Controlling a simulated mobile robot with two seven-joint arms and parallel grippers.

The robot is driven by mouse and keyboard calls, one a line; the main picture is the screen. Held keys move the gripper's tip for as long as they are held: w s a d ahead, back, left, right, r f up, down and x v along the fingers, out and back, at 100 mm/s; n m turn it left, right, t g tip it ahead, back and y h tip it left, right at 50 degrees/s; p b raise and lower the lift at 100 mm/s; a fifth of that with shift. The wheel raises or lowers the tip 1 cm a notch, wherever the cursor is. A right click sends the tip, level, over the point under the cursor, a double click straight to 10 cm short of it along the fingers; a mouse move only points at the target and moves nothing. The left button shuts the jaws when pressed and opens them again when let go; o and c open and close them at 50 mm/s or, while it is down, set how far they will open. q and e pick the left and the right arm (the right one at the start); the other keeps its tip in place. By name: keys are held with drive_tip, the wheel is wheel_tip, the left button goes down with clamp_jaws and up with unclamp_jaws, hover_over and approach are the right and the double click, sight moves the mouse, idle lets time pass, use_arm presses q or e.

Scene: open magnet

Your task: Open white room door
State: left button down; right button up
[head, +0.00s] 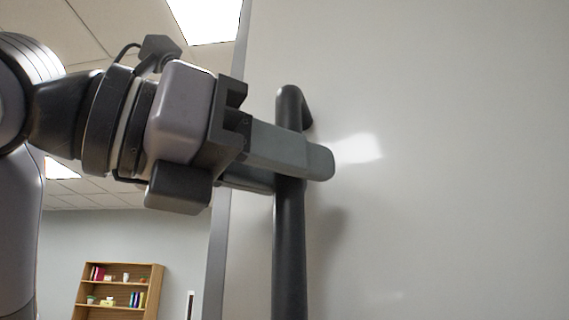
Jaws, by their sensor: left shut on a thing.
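The white door (450,160) fills the right side of the head view. A black vertical bar handle (289,245) is mounted near the door's left edge, its upper end bending toward the door. My left gripper (298,170) comes in from the left and is shut on the handle a little below its top. One finger passes in front of the bar; the other is partly hidden behind it. The handle's lower end is out of the picture. My right gripper is not in view.
The door's grey edge (217,255) runs down left of the handle. Beyond it is a room with a wooden bookshelf (120,290) by a grey wall, under a tiled ceiling with lit panels. A gap shows between the door edge and that far wall.

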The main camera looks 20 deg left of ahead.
use_arm(q)
drive_tip(key=c, duration=1)
unclamp_jaws()
drive_tip(key=shift+s+r, duration=0.1)
drive_tip(key=shift+r, duration=0.05)
drive_tip(key=shift+d, duration=0.1)
drive_tip(key=b+v, duration=0.1)
drive_tip(key=v, duration=0.6)
drive_tip(key=shift+s, duration=0.1)
